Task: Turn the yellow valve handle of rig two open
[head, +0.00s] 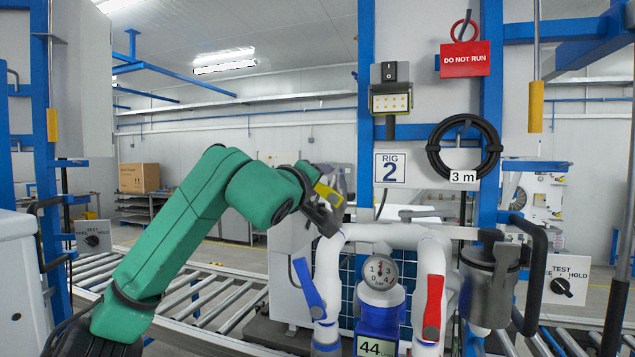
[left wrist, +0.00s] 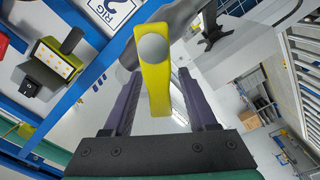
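The yellow valve handle (head: 328,194) of rig two is at the upper left of the pipework in the head view, partly covered by my left gripper. In the left wrist view the yellow handle (left wrist: 154,75) is a flat bar with a round grey hub, reaching in between the two dark fingers. My left gripper (head: 325,213) is open around it. In the left wrist view the gripper (left wrist: 160,92) shows a gap beside the bar, clearer on the right side. Whether a finger touches it I cannot tell. My right gripper is not in view.
A blue handle (head: 308,287) and a red handle (head: 433,307) sit on the white pipes below. Between them is a gauge (head: 381,271). The "RIG 2" sign (head: 391,168) is on the blue frame. A grey canister (head: 489,285) stands at right. A roller conveyor (head: 215,303) runs behind.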

